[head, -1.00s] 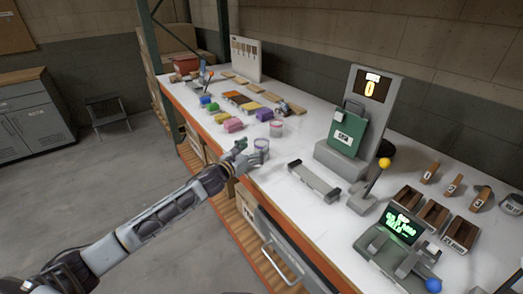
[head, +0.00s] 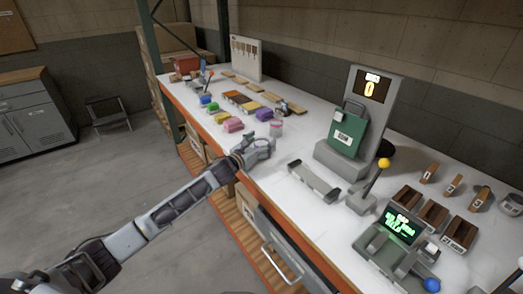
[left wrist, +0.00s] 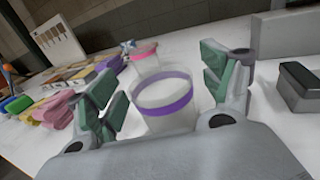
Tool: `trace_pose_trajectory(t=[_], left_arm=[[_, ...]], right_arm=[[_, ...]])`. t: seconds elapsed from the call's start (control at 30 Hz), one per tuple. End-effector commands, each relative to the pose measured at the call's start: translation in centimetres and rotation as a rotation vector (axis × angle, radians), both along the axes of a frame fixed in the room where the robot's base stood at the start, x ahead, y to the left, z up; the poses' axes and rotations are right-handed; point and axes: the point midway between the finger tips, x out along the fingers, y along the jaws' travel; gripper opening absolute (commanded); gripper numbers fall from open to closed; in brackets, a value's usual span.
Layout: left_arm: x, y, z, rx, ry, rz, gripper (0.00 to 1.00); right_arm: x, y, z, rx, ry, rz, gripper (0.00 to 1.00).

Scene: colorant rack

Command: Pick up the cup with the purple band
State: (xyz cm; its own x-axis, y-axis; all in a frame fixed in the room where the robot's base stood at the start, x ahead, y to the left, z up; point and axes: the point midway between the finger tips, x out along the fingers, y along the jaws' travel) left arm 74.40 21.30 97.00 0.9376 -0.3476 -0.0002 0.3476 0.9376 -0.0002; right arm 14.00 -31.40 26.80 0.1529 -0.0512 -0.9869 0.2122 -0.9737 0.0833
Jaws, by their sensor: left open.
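The cup with the purple band (left wrist: 165,101) is a translucent cup standing upright on the white table. In the left wrist view it sits between the two open, green-padded fingers of my left gripper (left wrist: 165,95); I cannot tell whether either finger touches it. In the head view my left gripper (head: 262,145) is at the table's front edge area and mostly hides this cup. A second cup with a pink-red band (left wrist: 145,58) stands just behind it; it also shows in the head view (head: 276,129). My right gripper is not in view.
Pink blocks (head: 233,125) and purple blocks (head: 264,114) lie left of and behind the cups. The table's orange front edge (head: 228,166) runs below my arm.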

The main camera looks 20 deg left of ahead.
Motion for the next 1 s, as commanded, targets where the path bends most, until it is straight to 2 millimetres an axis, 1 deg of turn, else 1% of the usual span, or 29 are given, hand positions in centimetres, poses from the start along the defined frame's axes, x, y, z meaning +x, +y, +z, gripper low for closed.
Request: trace_pose_trajectory(t=[0.17,0.2,0.5,0.53,0.83,1.0], left_arm=[[-0.02,0.02,0.00,0.000,0.000,0.000,0.81],[-0.02,0.02,0.00,0.000,0.000,0.000,0.79],[-0.02,0.02,-0.01,0.000,0.000,0.000,0.40],[-0.02,0.03,0.00,0.000,0.000,0.000,0.38],[-0.01,0.03,0.08,0.001,0.000,0.000,0.38],[0.01,0.06,0.76,0.002,-0.002,0.000,0.38]], right_arm=[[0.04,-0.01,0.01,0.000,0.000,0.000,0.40],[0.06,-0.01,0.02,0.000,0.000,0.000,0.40],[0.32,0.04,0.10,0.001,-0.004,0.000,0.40],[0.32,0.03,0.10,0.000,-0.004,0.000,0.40],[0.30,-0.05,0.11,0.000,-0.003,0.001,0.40],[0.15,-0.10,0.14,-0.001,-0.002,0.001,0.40]])
